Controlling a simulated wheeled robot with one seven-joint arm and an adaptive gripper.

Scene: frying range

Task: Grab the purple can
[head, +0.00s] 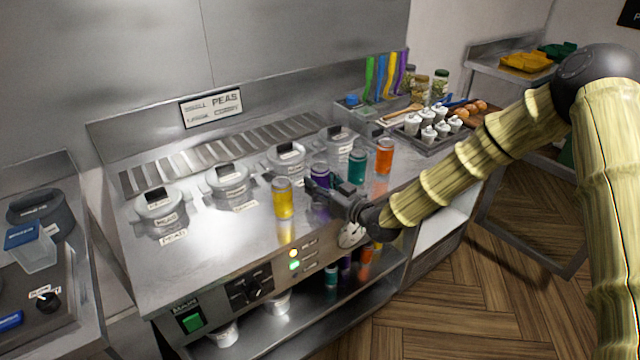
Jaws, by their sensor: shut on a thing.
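The purple can (320,174) stands on the steel counter, between a yellow can (283,198) on its left and a teal can (357,167) on its right. My gripper (324,190) reaches in from the right and is shut on the purple can. The gripper hides the lower part of the can, so I cannot tell whether its base touches the counter. An orange can (384,156) stands further right.
Several lidded pots (229,184) sit in the counter behind the cans. A tray of white shakers (428,128) is at the right. The shelf below holds more cans (331,277). The counter's front left (190,268) is clear.

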